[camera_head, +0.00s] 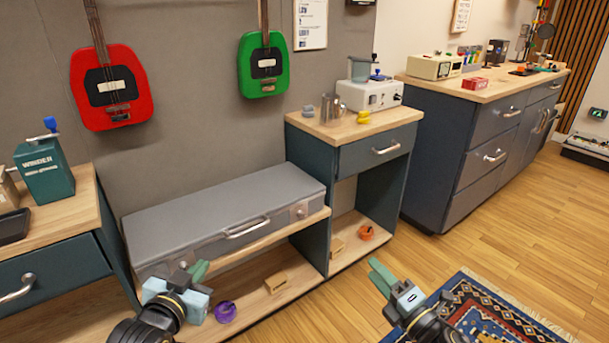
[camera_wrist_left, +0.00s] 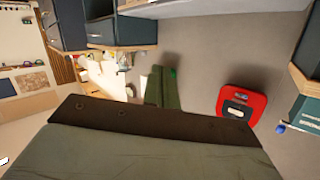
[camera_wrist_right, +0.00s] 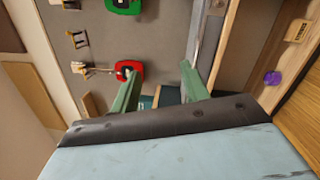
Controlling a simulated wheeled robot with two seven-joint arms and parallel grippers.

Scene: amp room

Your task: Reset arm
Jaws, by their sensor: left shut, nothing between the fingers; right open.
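My left gripper (camera_head: 198,270) is in front of the grey case on the low shelf, in the head view. Its green fingers are together, with nothing between them; they also show in the left wrist view (camera_wrist_left: 163,88). My right gripper (camera_head: 383,276) is lower right of the middle in the head view, over the wooden floor near the rug. In the right wrist view its two green fingers (camera_wrist_right: 158,92) stand apart, with nothing held between them. Both grippers are empty.
The grey case (camera_head: 220,215) lies on the low bench. A purple roll (camera_head: 225,312) and a wooden block (camera_head: 276,282) lie on the shelf below. A patterned rug (camera_head: 490,310) covers the floor at right. Red (camera_head: 112,88) and green (camera_head: 263,65) guitars hang on the wall.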

